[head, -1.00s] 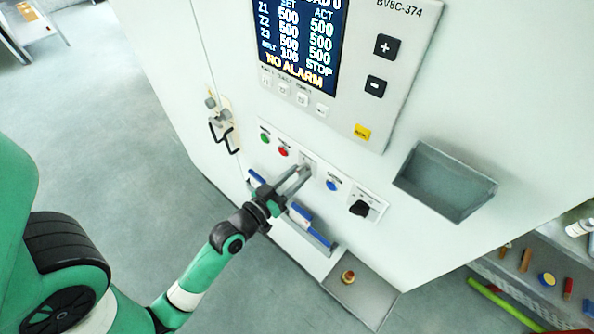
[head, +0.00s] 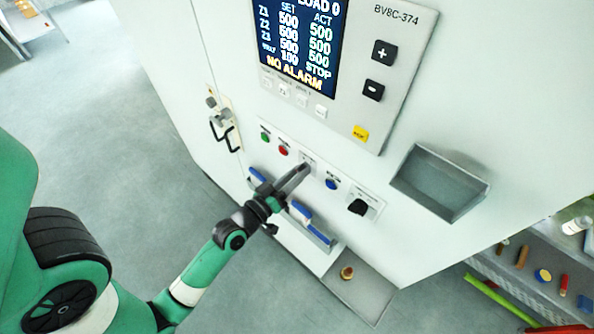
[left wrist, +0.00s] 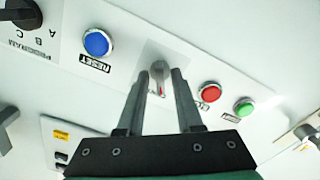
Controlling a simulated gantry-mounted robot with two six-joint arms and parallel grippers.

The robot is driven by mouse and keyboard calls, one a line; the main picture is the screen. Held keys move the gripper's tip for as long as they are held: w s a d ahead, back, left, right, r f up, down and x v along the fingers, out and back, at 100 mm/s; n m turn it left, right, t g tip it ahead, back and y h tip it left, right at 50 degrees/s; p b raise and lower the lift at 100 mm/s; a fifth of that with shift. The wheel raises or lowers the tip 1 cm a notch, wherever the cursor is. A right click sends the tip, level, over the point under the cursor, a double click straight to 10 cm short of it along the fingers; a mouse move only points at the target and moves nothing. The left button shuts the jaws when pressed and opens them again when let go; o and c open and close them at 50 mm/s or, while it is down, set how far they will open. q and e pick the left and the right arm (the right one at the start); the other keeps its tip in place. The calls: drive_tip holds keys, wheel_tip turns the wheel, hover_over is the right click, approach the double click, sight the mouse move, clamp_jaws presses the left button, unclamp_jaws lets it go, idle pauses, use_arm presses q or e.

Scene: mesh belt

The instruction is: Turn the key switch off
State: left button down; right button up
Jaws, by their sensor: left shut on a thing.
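The key switch (left wrist: 159,68) is on the white control panel, between the blue reset button and the red button. In the left wrist view its grey key stands between my fingers, with a small red mark below it. My left gripper (head: 304,169) is at the panel, shut on the key; its two dark fingers also show in the left wrist view (left wrist: 158,76). In the head view the fingertips hide most of the switch. The exact turn of the key is hard to read. My right gripper is not in view.
Beside the switch are a red button (head: 283,151), a green button (head: 265,137), a blue button (head: 332,184) and a black rotary knob (head: 357,207). Blue handles (head: 313,231) lie below. A grey tray (head: 440,184) juts out at right. The display (head: 297,45) reads "NO ALARM".

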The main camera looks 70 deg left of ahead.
use_arm(q)
drive_tip(key=c, duration=0.9)
unclamp_jaws()
drive_tip(key=b+v, duration=0.6)
drive_tip(key=v, duration=0.5)
drive_tip(key=shift+s+d, duration=0.15)
drive_tip(key=shift+s, duration=0.15)
